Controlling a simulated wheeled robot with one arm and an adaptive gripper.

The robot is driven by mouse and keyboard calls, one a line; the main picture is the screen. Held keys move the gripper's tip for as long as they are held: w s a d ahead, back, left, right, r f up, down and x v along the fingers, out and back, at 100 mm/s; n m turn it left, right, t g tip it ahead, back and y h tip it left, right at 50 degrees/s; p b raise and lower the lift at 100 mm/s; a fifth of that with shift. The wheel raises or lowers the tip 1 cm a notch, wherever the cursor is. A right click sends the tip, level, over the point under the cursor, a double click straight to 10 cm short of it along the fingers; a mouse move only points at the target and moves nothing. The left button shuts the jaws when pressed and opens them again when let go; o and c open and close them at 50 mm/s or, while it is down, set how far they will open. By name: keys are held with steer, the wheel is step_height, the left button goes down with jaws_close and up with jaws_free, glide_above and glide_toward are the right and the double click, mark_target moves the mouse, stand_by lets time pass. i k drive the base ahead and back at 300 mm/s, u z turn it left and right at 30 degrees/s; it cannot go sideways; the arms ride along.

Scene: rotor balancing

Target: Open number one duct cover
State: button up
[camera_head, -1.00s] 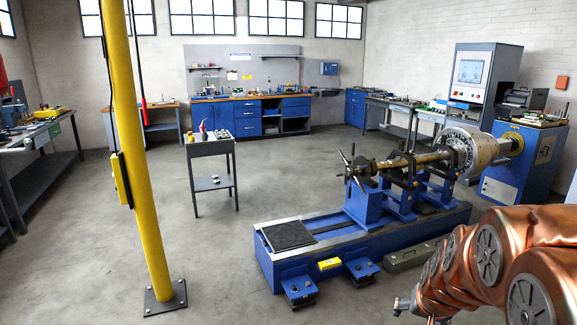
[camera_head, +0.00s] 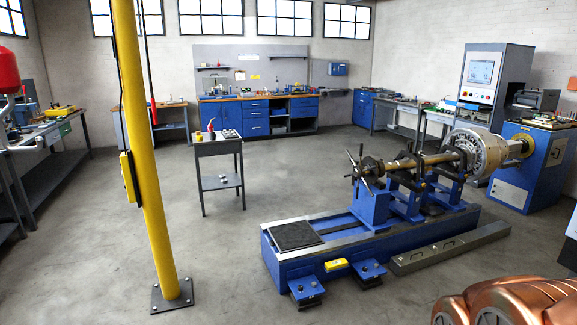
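A long low grey metal duct (camera_head: 440,253) lies on the floor along the near right side of the blue balancing machine's base. Its top carries several flat cover sections with small dark handles, and they look shut. No number is readable on them, so I cannot tell which one is number one. My copper-coloured arm shows only at the bottom right corner, nearer to me than the duct and apart from it in the picture. My gripper is out of view.
The blue machine base (camera_head: 300,262) carries a shaft and rotor (camera_head: 475,152). Blue feet with a yellow block (camera_head: 336,265) stick out at its front. A yellow post (camera_head: 146,180) stands at left. A small cart (camera_head: 219,163) stands behind. Floor in front of the duct is clear.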

mark_target(405, 258)
steer(key=z, duration=1.25)
steer(key=i, duration=0.9)
steer(key=u, duration=0.4)
steer(key=i, duration=2.25)
steer(key=u, duration=0.8)
steer(key=i, duration=1.5)
steer(key=u, duration=0.2)
